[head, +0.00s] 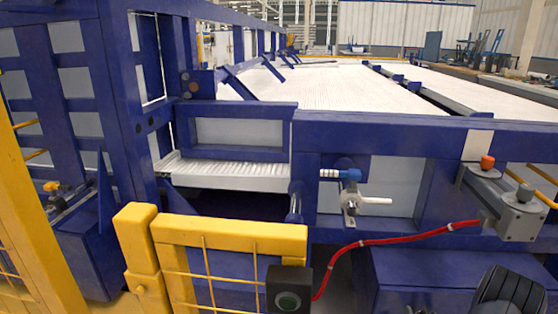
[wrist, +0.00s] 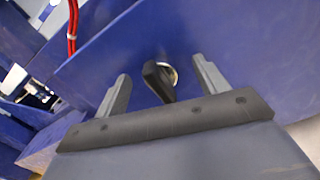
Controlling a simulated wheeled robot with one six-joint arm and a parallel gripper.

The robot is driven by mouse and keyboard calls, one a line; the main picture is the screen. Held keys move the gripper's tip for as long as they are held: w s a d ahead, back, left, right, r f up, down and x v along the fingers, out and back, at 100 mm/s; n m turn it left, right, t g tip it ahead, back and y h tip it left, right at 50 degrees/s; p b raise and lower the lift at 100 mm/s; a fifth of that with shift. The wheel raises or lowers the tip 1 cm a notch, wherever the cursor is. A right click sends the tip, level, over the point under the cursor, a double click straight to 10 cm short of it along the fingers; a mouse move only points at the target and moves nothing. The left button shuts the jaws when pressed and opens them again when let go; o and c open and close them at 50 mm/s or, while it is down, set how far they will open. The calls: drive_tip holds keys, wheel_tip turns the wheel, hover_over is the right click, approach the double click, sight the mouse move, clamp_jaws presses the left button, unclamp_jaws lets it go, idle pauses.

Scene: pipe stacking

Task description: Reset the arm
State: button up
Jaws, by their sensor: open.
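My gripper (wrist: 161,68) shows in the wrist view with its two grey fingers spread apart. A black knob or handle with a shiny metal ring (wrist: 159,80) shows between the fingers, on a blue surface (wrist: 230,40). Neither finger visibly touches it, and I cannot tell how far beyond the fingertips it is. The gripper holds nothing that I can see. In the head view the fingers do not show clearly.
A blue steel frame (head: 420,138) surrounds a bed of white pipes (head: 340,88). In front are a yellow barrier (head: 230,235), a box with a green button (head: 289,291), a valve with a white handle (head: 372,200) and a red hose (head: 400,239). A red line (wrist: 72,25) also shows in the wrist view.

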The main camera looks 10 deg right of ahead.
drive_tip(key=n, duration=0.3)
drive_tip(key=shift+s+a, duration=0.15)
drive_tip(key=shift+s, duration=0.3)
